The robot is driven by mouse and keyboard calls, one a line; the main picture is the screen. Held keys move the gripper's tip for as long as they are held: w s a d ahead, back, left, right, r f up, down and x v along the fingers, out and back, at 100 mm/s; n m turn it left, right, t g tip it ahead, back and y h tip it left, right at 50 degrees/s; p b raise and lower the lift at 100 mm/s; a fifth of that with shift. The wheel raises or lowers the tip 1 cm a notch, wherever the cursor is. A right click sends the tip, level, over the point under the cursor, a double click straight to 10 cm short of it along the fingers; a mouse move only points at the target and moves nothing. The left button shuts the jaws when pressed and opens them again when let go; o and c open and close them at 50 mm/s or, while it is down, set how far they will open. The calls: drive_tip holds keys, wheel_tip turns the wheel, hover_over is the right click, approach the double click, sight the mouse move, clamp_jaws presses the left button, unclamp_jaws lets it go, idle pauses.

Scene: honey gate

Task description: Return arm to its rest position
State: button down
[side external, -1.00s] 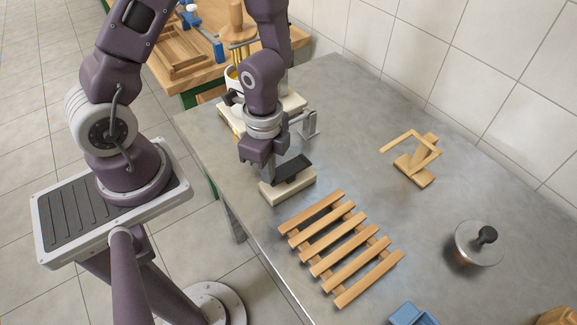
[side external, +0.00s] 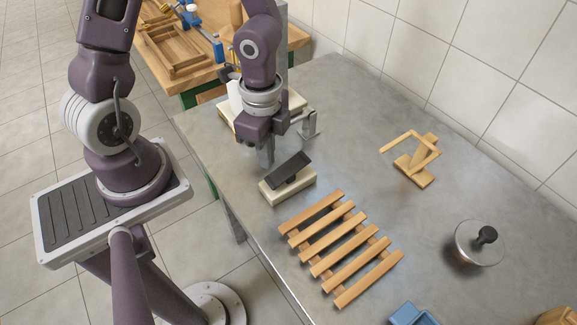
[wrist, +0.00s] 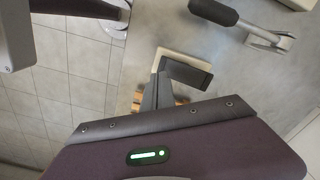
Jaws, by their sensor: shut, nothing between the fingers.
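My gripper (side external: 265,158) points down above the metal table (side external: 365,110), its two fingers together with nothing between them. It also shows in the wrist view (wrist: 158,92), fingers side by side. It is just behind and left of a cream block (side external: 288,188) with a tilted black plate (side external: 289,170) on top. The gripper looks clear of the plate, though they overlap in the wrist view, where the plate (wrist: 187,73) lies just beyond the fingers. My arm is bent over the table's left end and partly hides what stands behind it.
A metal bracket (side external: 309,124) stands right of my gripper; a dark handle (wrist: 213,12) shows near it in the wrist view. A wooden slatted rack (side external: 340,247), a wooden stand (side external: 418,165) and a round lid (side external: 478,246) lie rightward. A wooden bench (side external: 180,62) is behind.

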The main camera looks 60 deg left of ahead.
wheel_tip(320, 180, up, 3)
drive_tip(key=shift+f, duration=0.15)
drive_tip(key=s+a+r+n+t+y, duration=0.2)
drive_tip(key=a+r+n+t+y, duration=0.15)
drive_tip(key=r+n, duration=0.55)
drive_tip(key=s+d+r+n+t+h, duration=0.2)
drive_tip(key=s+r, duration=0.4)
drive_tip(key=r, duration=0.3)
drive_tip(key=shift+r+n+h, duration=0.3)
drive_tip(key=shift+n+h, duration=0.2)
drive_tip(key=shift+h, duration=0.25)
